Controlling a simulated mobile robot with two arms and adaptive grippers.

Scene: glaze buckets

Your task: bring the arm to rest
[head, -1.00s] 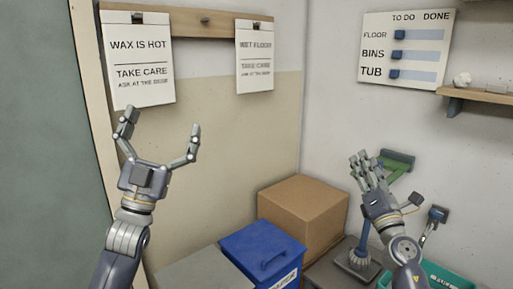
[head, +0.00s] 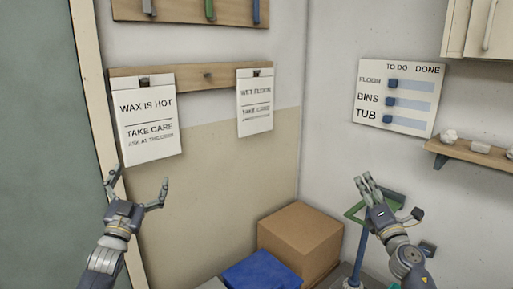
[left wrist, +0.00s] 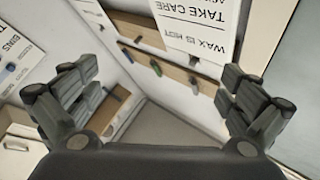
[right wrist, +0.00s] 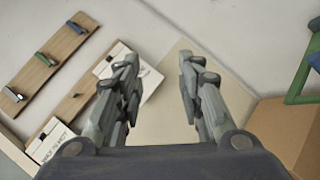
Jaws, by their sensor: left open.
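My left gripper (head: 138,188) is open and empty, in front of the lower wall beside the door frame, below the "WAX IS HOT" sign (head: 147,115). In the left wrist view its fingers (left wrist: 160,95) stand wide apart with nothing between them. My right gripper (head: 372,187) is raised in front of the right wall, below the to-do board (head: 402,97). In the right wrist view its fingers (right wrist: 160,95) are apart with a gap and nothing between them. The "WET FLOOR" sign (head: 255,103) hangs on the peg rail (head: 190,80).
A cardboard box (head: 300,240) stands in the corner, with a blue bin (head: 262,272) in front of it. A green-topped tool (head: 358,218) is close behind my right gripper. A shelf (head: 470,151) with small pale objects is on the right wall. A cabinet (head: 480,30) hangs above.

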